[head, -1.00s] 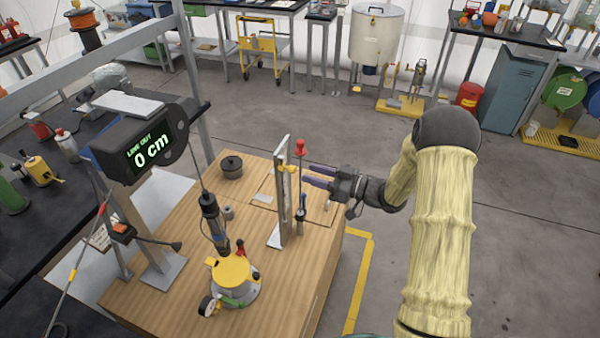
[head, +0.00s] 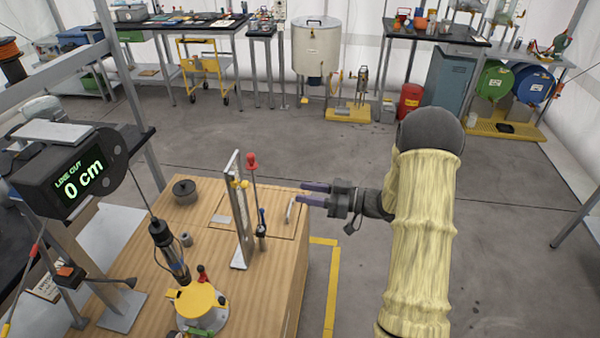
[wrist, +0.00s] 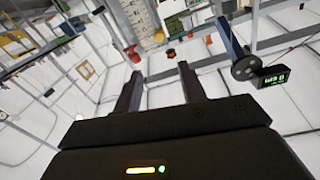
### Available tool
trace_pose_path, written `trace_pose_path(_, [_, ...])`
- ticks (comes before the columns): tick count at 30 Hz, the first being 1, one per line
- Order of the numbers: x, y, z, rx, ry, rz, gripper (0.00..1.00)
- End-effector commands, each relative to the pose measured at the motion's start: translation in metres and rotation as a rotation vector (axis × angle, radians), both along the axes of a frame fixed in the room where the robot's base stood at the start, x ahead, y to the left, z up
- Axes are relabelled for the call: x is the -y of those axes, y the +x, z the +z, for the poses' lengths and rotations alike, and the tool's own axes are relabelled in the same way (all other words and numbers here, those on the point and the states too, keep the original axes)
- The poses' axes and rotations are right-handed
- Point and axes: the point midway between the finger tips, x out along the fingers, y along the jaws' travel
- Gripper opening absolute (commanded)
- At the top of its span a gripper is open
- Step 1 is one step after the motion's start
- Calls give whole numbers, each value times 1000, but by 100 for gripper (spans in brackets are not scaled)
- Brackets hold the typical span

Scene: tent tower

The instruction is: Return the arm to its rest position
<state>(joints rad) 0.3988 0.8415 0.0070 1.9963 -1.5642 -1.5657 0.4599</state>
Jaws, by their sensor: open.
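My gripper (head: 314,194) is open and empty in the head view, at the right edge of the wooden bench top (head: 215,285), with its fingers pointing left. My arm (head: 420,240), in a pale yellow sleeve, comes up from the bottom right and bends at a dark joint. In the wrist view, the two dark fingers (wrist: 160,88) stand apart with nothing between them. The wrist camera looks past them at tilted white walls and frames.
A metal upright (head: 238,225) with a red-topped rod (head: 252,190) stands left of my gripper. The grey floor (head: 520,240) to the right is clear.

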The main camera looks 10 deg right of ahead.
Motion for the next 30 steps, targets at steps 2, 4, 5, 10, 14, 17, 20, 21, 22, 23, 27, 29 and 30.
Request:
trace_pose_path(2, [0,0,0,0,0,0,41])
trace_pose_path(4, [0,1,0,1,-3,-4,41])
trace_pose_path(5, [-1,2,1,2,-9,-9,41])
trace_pose_path(10, [-5,17,6,7,-106,-114,41])
trace_pose_path(14, [-3,36,13,-7,-250,-275,41])
trace_pose_path(17, [4,45,18,-42,-364,-411,41])
trace_pose_path(20, [14,45,22,-96,-471,-535,41])
trace_pose_path(21, [19,42,23,-124,-510,-584,41])
trace_pose_path(22, [22,39,25,-147,-538,-617,41])
trace_pose_path(23, [25,36,26,-171,-567,-648,41])
trace_pose_path(27, [39,9,29,-309,-682,-781,41])
trace_pose_path(29, [44,-8,29,-383,-724,-828,41])
trace_pose_path(30, [46,-21,29,-433,-751,-853,41])
